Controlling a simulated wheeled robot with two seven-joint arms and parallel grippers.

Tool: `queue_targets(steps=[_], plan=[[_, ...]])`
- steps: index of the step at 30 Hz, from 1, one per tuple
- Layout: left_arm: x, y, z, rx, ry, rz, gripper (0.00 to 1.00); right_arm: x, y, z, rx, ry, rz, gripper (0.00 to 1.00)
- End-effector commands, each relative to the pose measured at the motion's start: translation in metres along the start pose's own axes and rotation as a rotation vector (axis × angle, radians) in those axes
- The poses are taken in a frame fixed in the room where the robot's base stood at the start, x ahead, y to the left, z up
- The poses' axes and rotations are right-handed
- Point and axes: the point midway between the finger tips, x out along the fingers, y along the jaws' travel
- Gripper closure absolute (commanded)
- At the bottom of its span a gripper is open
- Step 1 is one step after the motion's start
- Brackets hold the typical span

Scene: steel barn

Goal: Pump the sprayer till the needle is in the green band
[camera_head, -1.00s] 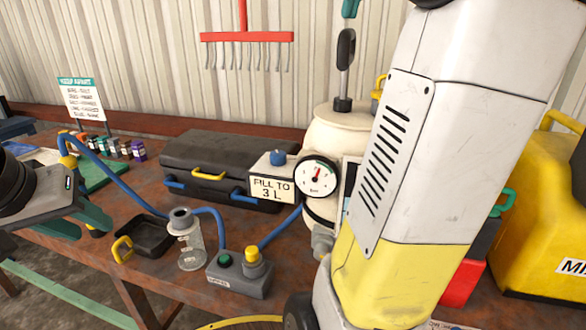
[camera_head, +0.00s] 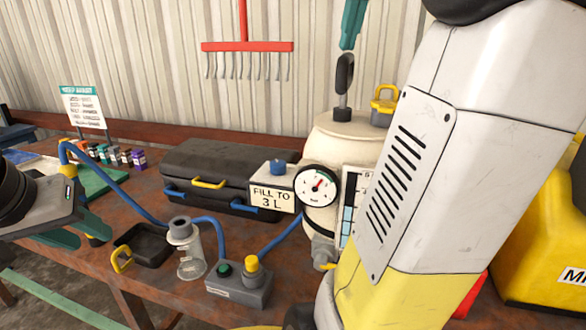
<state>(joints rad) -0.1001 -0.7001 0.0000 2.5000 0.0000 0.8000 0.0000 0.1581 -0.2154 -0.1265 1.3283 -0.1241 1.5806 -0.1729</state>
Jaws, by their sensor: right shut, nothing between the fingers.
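The sprayer is a cream tank (camera_head: 330,135) at the centre, partly hidden by my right arm. Its dark pump handle (camera_head: 344,72) stands upright on top, on a short shaft. The round white gauge (camera_head: 317,187) on its front has a red needle pointing up and right; I cannot make out the green band clearly. My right gripper (camera_head: 352,25), with teal fingers, is shut and empty at the top edge, above the handle and apart from it. My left gripper (camera_head: 80,232) is at the left with its teal fingers apart, near a yellow-and-black hose end.
A yellow container (camera_head: 550,240) is at the right.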

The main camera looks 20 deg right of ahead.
Motion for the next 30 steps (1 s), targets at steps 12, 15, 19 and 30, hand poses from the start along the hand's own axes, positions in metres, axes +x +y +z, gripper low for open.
queue_targets(steps=[12, 15, 19, 30], plan=[[0.0, 0.0, 0.0, 0.0, 0.0, 0.0, 0.64, -0.02, 0.0, -0.009, 0.0, -0.002, 0.0, 1.0], [0.0, 0.0, 0.0, 0.0, 0.0, 0.0, 0.64, -0.029, 0.0, -0.013, 0.0, -0.002, 0.0, 1.0], [0.0, 0.0, 0.0, 0.0, 0.0, 0.0, 0.64, -0.04, 0.0, -0.018, 0.0, 0.0, 0.0, 1.0], [0.0, 0.0, 0.0, 0.0, 0.0, 0.0, 0.64, -0.062, 0.0, -0.027, 0.0, 0.0, 0.0, 1.0]])
